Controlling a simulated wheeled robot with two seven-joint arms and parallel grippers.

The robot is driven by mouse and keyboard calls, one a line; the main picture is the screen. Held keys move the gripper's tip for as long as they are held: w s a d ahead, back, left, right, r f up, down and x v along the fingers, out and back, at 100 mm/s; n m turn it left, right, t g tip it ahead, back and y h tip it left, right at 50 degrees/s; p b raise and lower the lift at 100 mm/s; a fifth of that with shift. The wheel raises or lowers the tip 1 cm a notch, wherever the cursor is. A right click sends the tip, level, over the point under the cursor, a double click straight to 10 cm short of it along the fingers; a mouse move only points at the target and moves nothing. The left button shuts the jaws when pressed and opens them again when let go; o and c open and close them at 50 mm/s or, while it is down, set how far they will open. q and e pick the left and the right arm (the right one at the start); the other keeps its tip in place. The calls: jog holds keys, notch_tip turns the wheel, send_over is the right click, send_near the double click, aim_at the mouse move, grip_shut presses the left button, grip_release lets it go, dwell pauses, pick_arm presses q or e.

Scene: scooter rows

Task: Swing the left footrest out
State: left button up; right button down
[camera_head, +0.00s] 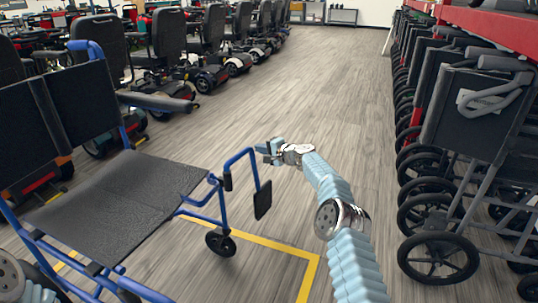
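A wheelchair with a blue frame and a black seat (122,200) stands at the left, its front turned toward the lower right. Its left footrest hangs from a bent blue tube (240,158) at the far front corner of the seat. The black foot plate (263,200) hangs upright at the tube's lower end. My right gripper (267,150) is just right of the tube's top bend and above the plate; it looks open and empty, and I cannot tell whether it touches the tube. Only a bit of my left arm shows at the lower left corner; its gripper is out of view.
A yellow floor line (270,243) runs under the wheelchair's front. Rows of scooters (205,75) stand behind it at upper left. Folded black wheeled chairs (470,130) line the right side under a red shelf (500,22). The wooden aisle between them is clear.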

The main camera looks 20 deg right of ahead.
pick_arm(q)
jog(key=shift+f, duration=0.1)
pick_arm(e)
jog(key=shift+a+f, duration=0.15)
jog(key=shift+a, duration=0.1)
jog(key=b+v, duration=0.3)
jog(key=v, duration=1.1)
jog(key=s+a+f+n+g+h+p, duration=0.15)
jog(key=s+a+f+g, duration=0.25)
jog(key=s+a+f, duration=0.55)
jog(key=s+a+f+n+g+p, duration=0.4)
jog(key=a+f, duration=0.3)
jog(key=f, duration=0.5)
pick_arm(q)
notch_tip(320, 180, up, 6)
jog(key=d+p, duration=0.1)
jog(key=p, duration=0.2)
jog(key=shift+s, duration=0.2)
pick_arm(e)
jog(key=s+a+f+n+g, duration=0.1)
jog(key=s+a+f, duration=0.1)
jog(key=s, duration=0.8)
jog(key=s+a+f+n+g+h, duration=0.1)
jog(key=s+a+f+n+g, duration=0.1)
jog(key=s, duration=0.8)
jog(key=s+a+f+n+g, duration=0.1)
jog(key=s+a+f+n, duration=0.1)
jog(key=s, duration=0.8)
jog(key=shift+a+g, duration=0.4)
jog(key=shift+a, duration=0.1)
